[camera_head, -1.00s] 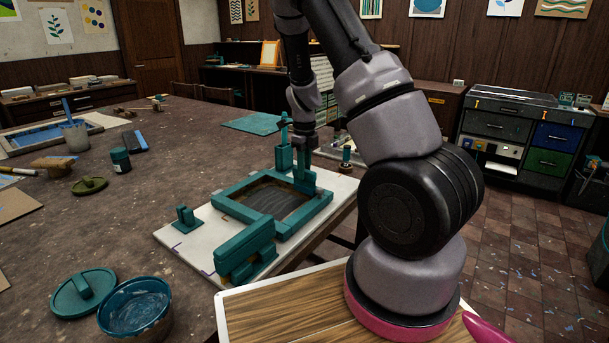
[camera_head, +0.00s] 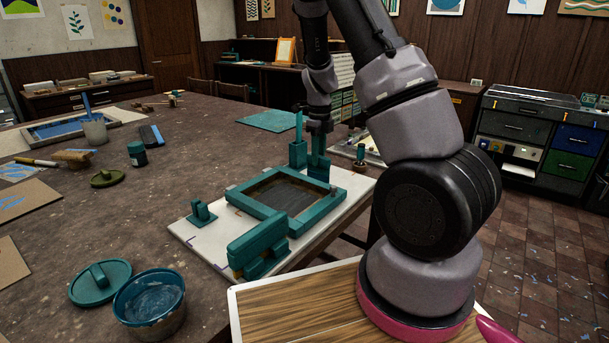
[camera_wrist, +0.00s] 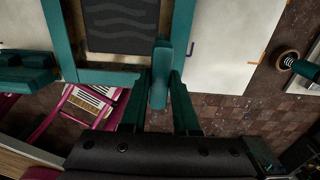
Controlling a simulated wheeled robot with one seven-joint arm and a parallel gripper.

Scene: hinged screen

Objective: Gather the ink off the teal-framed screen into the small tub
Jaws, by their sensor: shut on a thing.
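The teal-framed screen (camera_head: 240,207) lies over a white board, its dark mesh (camera_head: 290,195) brownish at the edges. The wrist view shows pale wavy lines on the mesh (camera_wrist: 120,25); I cannot clearly tell ink on it. My gripper (camera_head: 319,150) is at the screen's far side, shut on a teal handle-like piece (camera_wrist: 160,75) by the frame's corner. Whether that piece is fixed to the frame is unclear. A round tub (camera_head: 150,300) with blue-grey contents stands at the front left, likely the small tub, beside a teal lid (camera_head: 98,283).
A long teal block (camera_head: 258,247) sits at the screen's near edge. A teal upright (camera_head: 298,153) stands by its far edge, a small teal stop (camera_head: 202,213) at the left. A dark jar (camera_head: 138,154) and olive lid (camera_head: 107,178) are further left. Bare table lies between.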

